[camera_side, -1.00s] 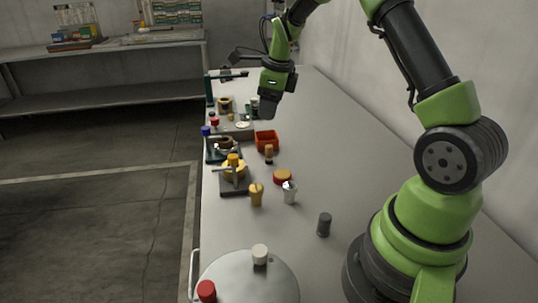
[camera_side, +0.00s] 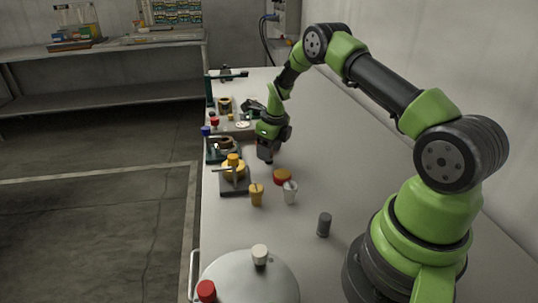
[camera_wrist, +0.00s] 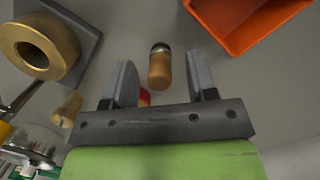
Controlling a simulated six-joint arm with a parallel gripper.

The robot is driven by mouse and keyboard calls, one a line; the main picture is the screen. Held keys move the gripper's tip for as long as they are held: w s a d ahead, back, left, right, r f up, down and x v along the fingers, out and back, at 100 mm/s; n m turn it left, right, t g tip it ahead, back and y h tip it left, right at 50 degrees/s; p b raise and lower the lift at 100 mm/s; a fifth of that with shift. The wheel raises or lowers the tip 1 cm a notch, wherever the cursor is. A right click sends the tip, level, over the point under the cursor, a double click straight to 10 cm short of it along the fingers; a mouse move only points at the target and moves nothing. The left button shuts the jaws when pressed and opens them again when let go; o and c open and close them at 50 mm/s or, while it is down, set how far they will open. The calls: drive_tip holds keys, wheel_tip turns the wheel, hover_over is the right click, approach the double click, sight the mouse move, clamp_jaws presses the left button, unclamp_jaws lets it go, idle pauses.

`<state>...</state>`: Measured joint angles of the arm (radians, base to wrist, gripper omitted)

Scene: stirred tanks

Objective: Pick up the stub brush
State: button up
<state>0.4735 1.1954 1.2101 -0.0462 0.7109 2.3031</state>
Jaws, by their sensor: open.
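The stub brush (camera_wrist: 160,68), a short tan-orange stub with a dark metal-banded end, shows in the wrist view, standing or lying on the table; which one I cannot tell. My gripper (camera_wrist: 162,82) is open, and the brush appears between and slightly beyond its two fingers, without visible contact. In the side view my gripper (camera_side: 266,156) points down low over the table and hides the brush.
An orange tray (camera_wrist: 226,40) is right of the brush. A brass ring on a grey base (camera_wrist: 62,50) lies left.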

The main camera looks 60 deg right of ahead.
drive_tip(key=shift+f, duration=0.45)
drive_tip(key=shift+w, duration=0.1)
drive_tip(key=shift+c, duration=0.4)
clamp_jaws()
drive_tip(key=shift+r, duration=0.15)
